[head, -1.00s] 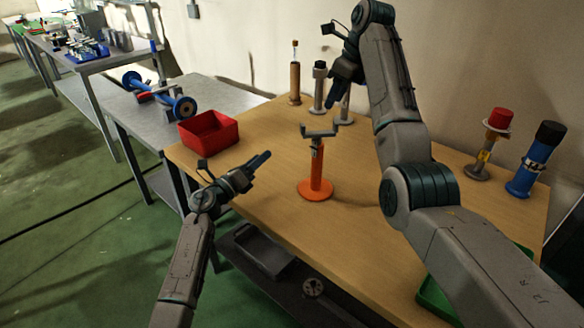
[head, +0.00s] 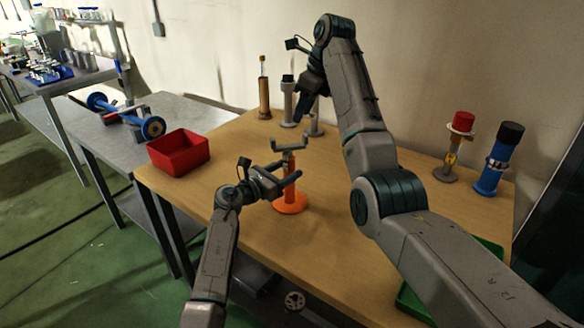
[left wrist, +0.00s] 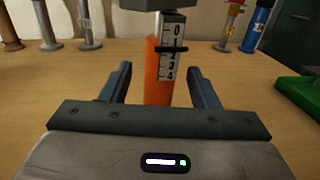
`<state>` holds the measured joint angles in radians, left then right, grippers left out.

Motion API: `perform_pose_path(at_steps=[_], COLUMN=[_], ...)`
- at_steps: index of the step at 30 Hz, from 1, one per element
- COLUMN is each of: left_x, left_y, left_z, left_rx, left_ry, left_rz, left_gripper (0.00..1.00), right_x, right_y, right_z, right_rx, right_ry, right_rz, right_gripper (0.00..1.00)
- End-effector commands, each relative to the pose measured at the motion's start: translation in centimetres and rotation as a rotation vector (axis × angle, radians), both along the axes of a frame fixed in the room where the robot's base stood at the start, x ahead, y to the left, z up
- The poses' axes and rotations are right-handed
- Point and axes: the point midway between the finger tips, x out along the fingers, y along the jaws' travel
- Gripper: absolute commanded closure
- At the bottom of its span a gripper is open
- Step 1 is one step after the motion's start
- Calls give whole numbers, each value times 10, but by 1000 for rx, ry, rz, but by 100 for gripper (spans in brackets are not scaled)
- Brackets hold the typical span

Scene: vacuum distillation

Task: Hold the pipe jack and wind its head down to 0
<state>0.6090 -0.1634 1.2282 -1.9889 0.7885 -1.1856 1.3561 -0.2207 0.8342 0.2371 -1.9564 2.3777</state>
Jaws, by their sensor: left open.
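The pipe jack (head: 289,196) stands upright on the wooden table, with an orange base and tube and a grey forked head (head: 289,144). In the left wrist view its orange tube (left wrist: 153,75) carries a white scale (left wrist: 168,66) numbered from 0 at the top to 4. A black pointer line (left wrist: 170,49) crosses the scale below the 0, around 1 to 2. My left gripper (head: 287,172) is open, its fingers on either side of the tube, with visible gaps. My right gripper (head: 302,106) hangs above and behind the jack; its jaw opening is unclear.
Several pipe-like stands, including an orange-brown one (head: 264,97), are at the back. A red-capped stand (head: 451,155) and a blue cylinder (head: 493,170) are at the right. A red bin (head: 178,154) sits at the left corner and a green tray (head: 408,297) at the front right.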

Motion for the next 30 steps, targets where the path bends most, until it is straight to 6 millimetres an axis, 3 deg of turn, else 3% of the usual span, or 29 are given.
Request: perform_pose_path(at_steps=[7, 18, 20, 27, 30], left_x=[20, 24, 23, 24, 23], left_y=[-21, -25, -25, -25, -25], left_z=[1, 0, 0, 0, 0], left_rx=[-1, -1, -1, -1, -1], left_ry=[-1, 0, 1, 1, 1], left_rz=[0, 0, 0, 0, 0], left_gripper=[45, 45, 53, 100, 100], right_x=[0, 0, 0, 0, 0], right_y=[0, 0, 0, 0, 0], right_z=[0, 0, 0, 0, 0], right_rx=[0, 0, 0, 0, 0], right_ry=[0, 0, 0, 0, 0], right_rz=[0, 0, 0, 0, 0], right_gripper=[64, 64, 64, 64, 64])
